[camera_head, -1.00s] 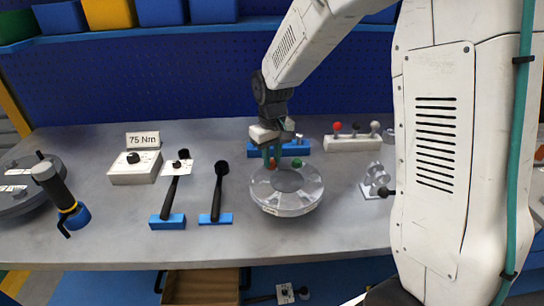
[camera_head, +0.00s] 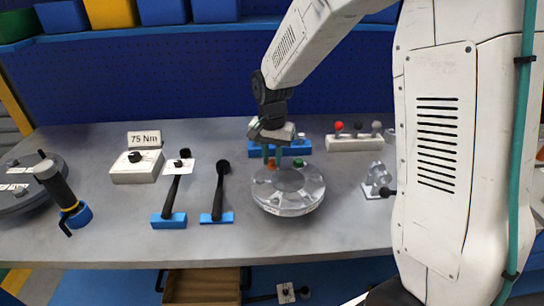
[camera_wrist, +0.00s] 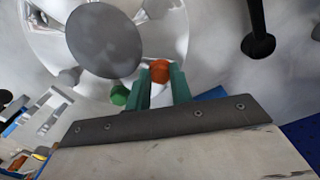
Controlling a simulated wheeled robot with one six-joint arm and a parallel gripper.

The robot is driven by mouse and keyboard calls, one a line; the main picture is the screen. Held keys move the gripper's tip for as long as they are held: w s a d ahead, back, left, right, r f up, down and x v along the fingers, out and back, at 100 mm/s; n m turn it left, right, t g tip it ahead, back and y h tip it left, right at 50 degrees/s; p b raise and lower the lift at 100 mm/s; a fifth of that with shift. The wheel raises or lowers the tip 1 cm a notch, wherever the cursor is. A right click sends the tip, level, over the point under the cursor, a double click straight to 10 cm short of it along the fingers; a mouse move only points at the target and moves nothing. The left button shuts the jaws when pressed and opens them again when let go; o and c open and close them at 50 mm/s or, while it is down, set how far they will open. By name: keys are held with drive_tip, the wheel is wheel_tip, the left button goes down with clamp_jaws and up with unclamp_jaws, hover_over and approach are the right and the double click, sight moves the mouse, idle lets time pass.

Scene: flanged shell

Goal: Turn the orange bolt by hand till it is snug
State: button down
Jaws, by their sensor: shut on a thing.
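The flanged shell (camera_head: 288,198) is a round, clear-grey piece on the grey bench, seen at the middle of the head view. The orange bolt (camera_wrist: 160,72) sits at its rim in the wrist view, between the teal fingers. In the head view a little of the orange bolt (camera_head: 271,164) shows under the fingertips. My gripper (camera_wrist: 163,82) is shut on the orange bolt from above. A green bolt (camera_wrist: 119,94) sits in the rim beside my fingers, and it also shows in the head view (camera_head: 298,163). The bolt's threads are hidden.
A 75 Nm sign (camera_head: 144,139) stands behind a white box (camera_head: 137,168). Two black-handled tools (camera_head: 176,195) (camera_head: 219,190) rest in blue holders left of the shell. A white rack with coloured knobs (camera_head: 354,142) and a clear fitting (camera_head: 377,180) are at right. The bench front is clear.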

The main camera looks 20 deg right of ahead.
sight(271, 162)
drive_tip(key=shift+w+r+m, duration=0.1)
drive_tip(key=shift+w+m, duration=0.05)
drive_tip(key=shift+m, duration=0.75)
drive_tip(key=c, duration=1.2)
unclamp_jaws()
drive_tip(key=shift+c, duration=0.2)
drive_tip(key=shift+r, duration=0.1)
wheel_tip(271, 162, up, 8)
drive_tip(key=shift+f, duration=0.2)
